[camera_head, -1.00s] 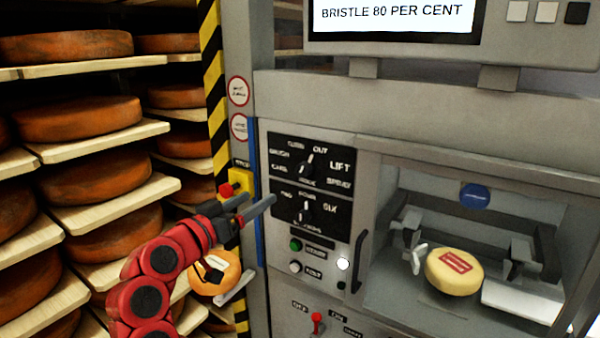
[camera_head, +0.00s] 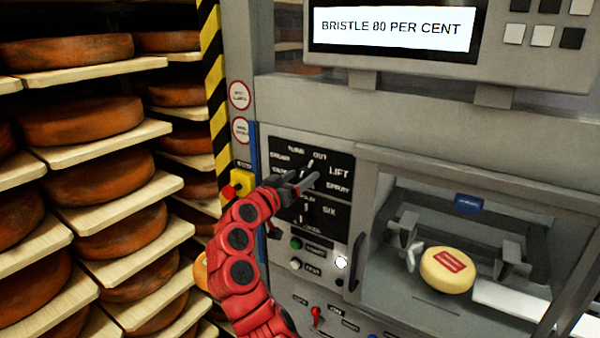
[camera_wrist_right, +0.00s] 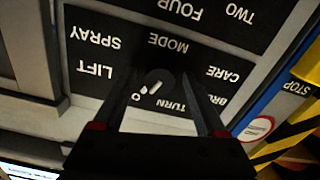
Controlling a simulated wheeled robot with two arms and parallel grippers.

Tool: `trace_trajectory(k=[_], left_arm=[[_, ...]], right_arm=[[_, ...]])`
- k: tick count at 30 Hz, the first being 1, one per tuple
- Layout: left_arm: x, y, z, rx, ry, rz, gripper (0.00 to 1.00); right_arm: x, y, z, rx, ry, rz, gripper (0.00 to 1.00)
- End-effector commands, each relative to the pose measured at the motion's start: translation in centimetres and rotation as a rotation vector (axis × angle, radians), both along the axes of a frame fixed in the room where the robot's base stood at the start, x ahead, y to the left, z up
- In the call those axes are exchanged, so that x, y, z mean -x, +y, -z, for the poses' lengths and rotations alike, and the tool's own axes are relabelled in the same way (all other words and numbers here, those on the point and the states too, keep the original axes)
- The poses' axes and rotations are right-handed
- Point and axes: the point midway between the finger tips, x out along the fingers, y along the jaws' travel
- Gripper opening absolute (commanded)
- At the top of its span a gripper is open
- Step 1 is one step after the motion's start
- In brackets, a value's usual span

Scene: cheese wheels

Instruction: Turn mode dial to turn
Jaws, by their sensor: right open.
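The mode dial (camera_wrist_right: 157,80) is a dark round knob with a white mark, on a black panel lettered MODE, CARE, TURN, LIFT and SPRAY. The mark seems to lean toward OUT. My right gripper (camera_wrist_right: 160,84) is open, with one finger on each side of the knob; I cannot tell whether they touch it. In the head view, my right gripper (camera_head: 303,180) is in front of the upper panel (camera_head: 285,151) and hides most of the dial. My left gripper is not in view.
A second dial panel (camera_head: 333,226) is just below, with a green button (camera_head: 296,244) and lit white button (camera_head: 341,262). A red-and-yellow stop button (camera_head: 235,187) is left of the panel. A yellow cheese wheel (camera_head: 447,270) sits in the open bay. Shelves of cheese stand left.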

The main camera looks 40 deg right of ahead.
Motion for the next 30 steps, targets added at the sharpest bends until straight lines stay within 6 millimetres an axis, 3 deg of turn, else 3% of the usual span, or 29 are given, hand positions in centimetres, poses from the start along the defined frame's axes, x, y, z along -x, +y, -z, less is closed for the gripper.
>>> trace_trajectory(k=[8, 21, 30], left_arm=[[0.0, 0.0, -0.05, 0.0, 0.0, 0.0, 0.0], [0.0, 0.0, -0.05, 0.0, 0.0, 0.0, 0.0], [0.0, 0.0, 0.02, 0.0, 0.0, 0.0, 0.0]], right_arm=[[-0.07, -0.21, 0.04, 0.0, 0.0, 0.0, 0.74], [-0.06, -0.19, 0.02, 0.0, 0.0, 0.0, 0.0], [-0.06, -0.18, 0.03, 0.008, 0.02, 0.0, 0.0]])
